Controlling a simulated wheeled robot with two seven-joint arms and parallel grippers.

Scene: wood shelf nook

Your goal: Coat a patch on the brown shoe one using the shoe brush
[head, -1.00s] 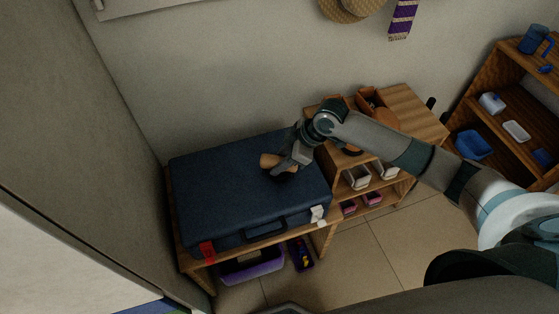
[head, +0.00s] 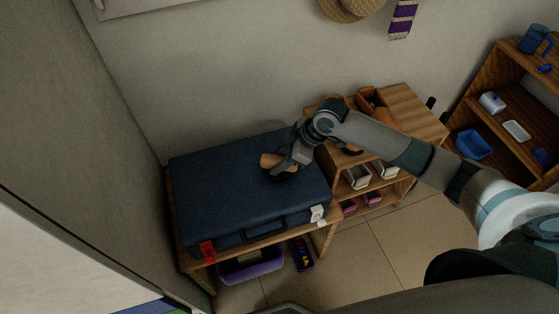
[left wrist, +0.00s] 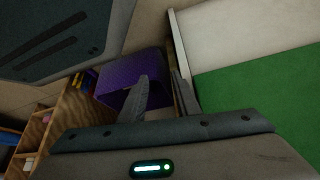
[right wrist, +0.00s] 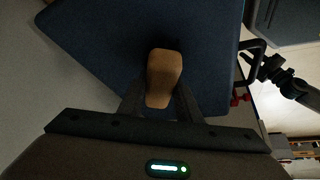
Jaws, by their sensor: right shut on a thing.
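My right gripper (head: 279,165) is shut on the shoe brush, whose tan wooden body (head: 269,160) shows over the blue suitcase. The brush also fills the space between the fingers in the right wrist view (right wrist: 164,78). Its bristles are hidden, and I cannot tell whether it touches the suitcase. Brown shoes (head: 382,116) sit at the top of the wooden shoe rack, behind my right forearm and partly hidden by it. I cannot tell which is shoe one. My left gripper (left wrist: 160,82) shows in the left wrist view with its fingers apart and nothing between them.
The blue suitcase (head: 225,180) lies on a low wooden bench. A purple bin (head: 250,268) stands beneath it. The shoe rack (head: 412,108) holds several shoes on lower levels. A wooden shelf (head: 485,75) with blue items stands at right. Tiled floor (head: 375,250) is clear in front.

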